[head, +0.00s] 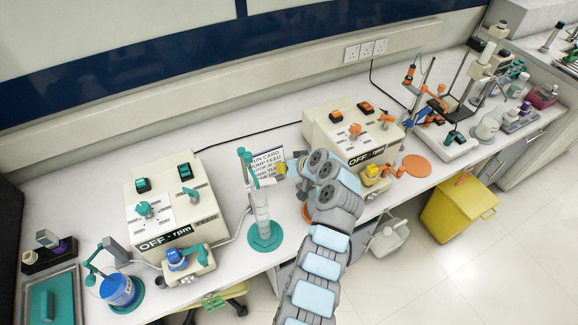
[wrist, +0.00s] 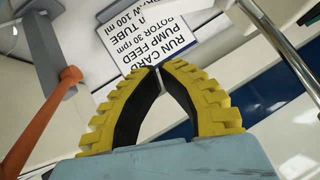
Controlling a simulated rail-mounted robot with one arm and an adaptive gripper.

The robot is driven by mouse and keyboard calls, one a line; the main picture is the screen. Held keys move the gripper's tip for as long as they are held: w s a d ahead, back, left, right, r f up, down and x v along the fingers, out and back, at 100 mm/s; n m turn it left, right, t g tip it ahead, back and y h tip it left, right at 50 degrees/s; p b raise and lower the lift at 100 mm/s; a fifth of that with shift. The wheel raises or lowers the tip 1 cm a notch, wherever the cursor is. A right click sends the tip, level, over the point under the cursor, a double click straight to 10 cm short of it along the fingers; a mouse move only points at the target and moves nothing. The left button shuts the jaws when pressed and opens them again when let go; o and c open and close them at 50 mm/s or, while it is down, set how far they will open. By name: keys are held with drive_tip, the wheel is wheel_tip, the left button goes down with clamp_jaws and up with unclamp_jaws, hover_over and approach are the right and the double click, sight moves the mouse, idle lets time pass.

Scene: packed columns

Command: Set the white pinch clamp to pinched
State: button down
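I cannot make out the white pinch clamp for certain in either view; it may be too small or hidden behind my arm. My gripper (head: 281,170) is near the run card, between the two pump boxes, in the head view.
A left pump box (head: 150,205) with teal fittings and a right one (head: 335,135) with orange fittings both read OFF. A teal-based stand with a cylinder (head: 262,215) is left of my arm. An orange rod (wrist: 45,120) and metal rod (wrist: 285,50) flank the fingers.

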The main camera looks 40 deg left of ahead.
sight(265, 182)
drive_tip(key=shift+s+a+f, duration=0.15)
drive_tip(key=shift+a+f, duration=0.2)
drive_tip(key=shift+f, duration=0.5)
drive_tip(key=shift+s+a+f, duration=0.2)
drive_tip(key=shift+a+f, duration=0.2)
drive_tip(key=shift+f, duration=0.45)
drive_tip(key=shift+s+a+f, duration=0.15)
drive_tip(key=shift+a+f, duration=0.2)
drive_tip(key=shift+f, duration=0.5)
drive_tip(key=shift+f, duration=0.1)
